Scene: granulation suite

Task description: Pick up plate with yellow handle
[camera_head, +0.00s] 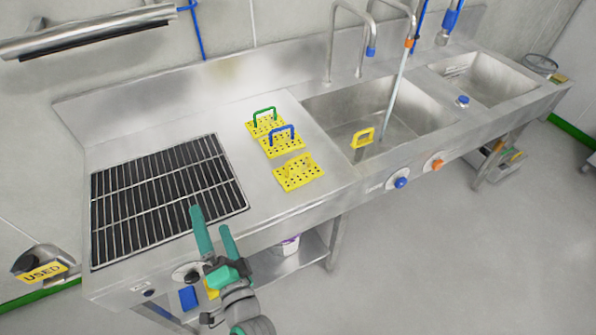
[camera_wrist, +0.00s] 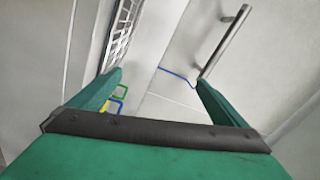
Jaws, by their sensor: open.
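Three yellow perforated plates lie in a row on the steel counter, right of the grill. The nearest plate (camera_head: 299,176) has a yellow handle (camera_head: 308,161) standing up from it. The middle plate (camera_head: 281,147) has a blue handle and the far plate (camera_head: 262,127) a green handle. My gripper (camera_head: 210,220) has teal fingers, is open and empty, and is in front of the counter edge, left of and nearer than the plates. In the wrist view the open fingers (camera_wrist: 160,85) frame the wall, and small green and blue handles (camera_wrist: 118,96) show beside the left finger.
A black grill (camera_head: 165,197) fills the left of the counter. A second basin (camera_head: 482,78) is farther right. Bare counter surrounds the plates.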

